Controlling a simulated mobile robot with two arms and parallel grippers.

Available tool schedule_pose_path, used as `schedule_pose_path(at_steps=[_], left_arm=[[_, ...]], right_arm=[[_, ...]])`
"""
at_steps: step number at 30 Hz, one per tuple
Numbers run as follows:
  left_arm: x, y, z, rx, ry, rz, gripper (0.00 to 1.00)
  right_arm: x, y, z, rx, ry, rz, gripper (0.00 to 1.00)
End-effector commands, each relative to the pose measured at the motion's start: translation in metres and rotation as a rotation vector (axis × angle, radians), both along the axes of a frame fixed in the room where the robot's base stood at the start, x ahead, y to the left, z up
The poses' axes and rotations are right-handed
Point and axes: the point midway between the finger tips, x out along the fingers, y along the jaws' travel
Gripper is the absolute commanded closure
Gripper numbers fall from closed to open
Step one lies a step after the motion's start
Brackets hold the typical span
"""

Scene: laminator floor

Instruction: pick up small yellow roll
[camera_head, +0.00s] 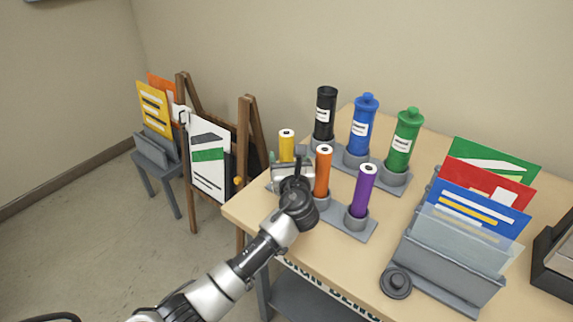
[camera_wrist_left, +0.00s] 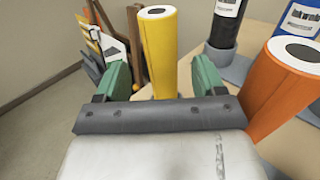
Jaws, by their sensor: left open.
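The small yellow roll (camera_head: 286,146) stands upright at the left end of the front row of rolls on the table. Its lower part is hidden behind my left gripper (camera_head: 285,160) in the head view. In the left wrist view the yellow roll (camera_wrist_left: 159,50) stands ahead, between the lines of the two green fingertips (camera_wrist_left: 160,82). The left gripper is open, with one finger to each side of the roll's lower visible part. I cannot tell whether the fingers touch it. My right gripper is in neither view.
An orange roll (camera_head: 323,170) stands close to the right of my left gripper, with a purple roll (camera_head: 362,190) beyond. Black (camera_head: 325,115), blue (camera_head: 362,125) and green (camera_head: 404,140) bottles stand behind. A folder rack (camera_head: 440,262) is at right.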

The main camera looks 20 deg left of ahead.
Motion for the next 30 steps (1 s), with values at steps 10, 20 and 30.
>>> schedule_pose_path(at_steps=[10, 20, 30], left_arm=[[0.041, 0.017, 0.001, -0.001, 0.0, 0.0, 0.3], [0.042, 0.018, 0.001, -0.002, 0.0, 0.0, 0.41], [0.042, 0.018, 0.001, -0.001, 0.0, 0.0, 0.93]], right_arm=[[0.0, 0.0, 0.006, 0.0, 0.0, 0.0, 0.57], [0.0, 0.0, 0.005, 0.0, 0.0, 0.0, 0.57], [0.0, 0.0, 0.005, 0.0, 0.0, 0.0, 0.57]])
